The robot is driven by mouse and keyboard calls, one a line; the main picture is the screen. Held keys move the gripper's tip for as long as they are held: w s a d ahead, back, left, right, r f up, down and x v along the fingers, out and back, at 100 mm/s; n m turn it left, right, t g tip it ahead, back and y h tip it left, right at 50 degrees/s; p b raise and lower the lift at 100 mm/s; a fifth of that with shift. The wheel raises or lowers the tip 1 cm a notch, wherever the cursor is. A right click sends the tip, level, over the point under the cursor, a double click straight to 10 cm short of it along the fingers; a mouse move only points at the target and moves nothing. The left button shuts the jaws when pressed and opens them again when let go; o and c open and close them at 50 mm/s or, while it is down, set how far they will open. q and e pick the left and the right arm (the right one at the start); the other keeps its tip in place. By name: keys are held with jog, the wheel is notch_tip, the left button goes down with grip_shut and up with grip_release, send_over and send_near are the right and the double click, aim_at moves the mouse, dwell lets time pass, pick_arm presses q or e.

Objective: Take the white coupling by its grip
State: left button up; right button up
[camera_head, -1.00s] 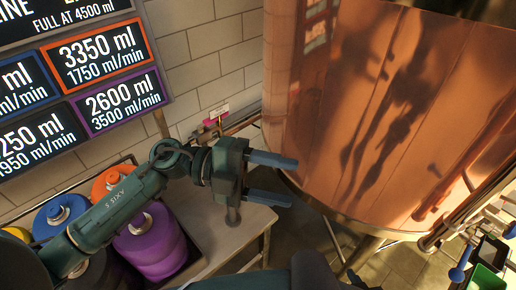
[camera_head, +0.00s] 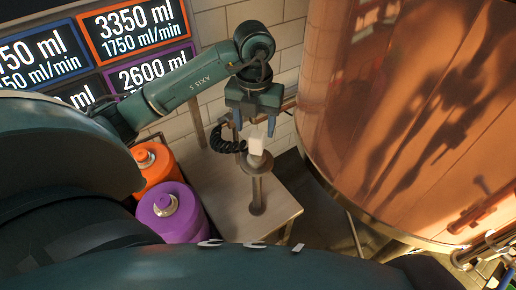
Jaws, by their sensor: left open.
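The white coupling (camera_head: 256,146) sits upright on top of a metal post (camera_head: 258,190) on the bench, in the middle of the head view. My left gripper (camera_head: 253,132) is above it, pointing down, with its two blue-grey fingers spread to the left and right of the coupling's upper end. The jaws are open; I cannot tell whether either finger touches it. The coupling's grip is not clearly distinguishable. My right gripper is not in view.
A black coiled hose (camera_head: 222,141) hangs left of the coupling. Orange (camera_head: 158,172) and purple (camera_head: 178,218) containers stand to the left. A large copper vessel (camera_head: 400,120) rises to the right. The bench top (camera_head: 283,203) is bare around the post. Volume signs (camera_head: 135,32) hang behind.

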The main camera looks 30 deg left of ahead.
aim_at(256, 134)
pick_arm(q)
jog(key=f, duration=0.3)
jog(key=f+p, duration=0.1)
jog(key=f, duration=0.2)
jog(key=shift+w+d+f, duration=0.1)
jog(key=shift+d+f, duration=0.1)
jog(key=shift+r, duration=0.1)
jog(key=c, duration=1.2)
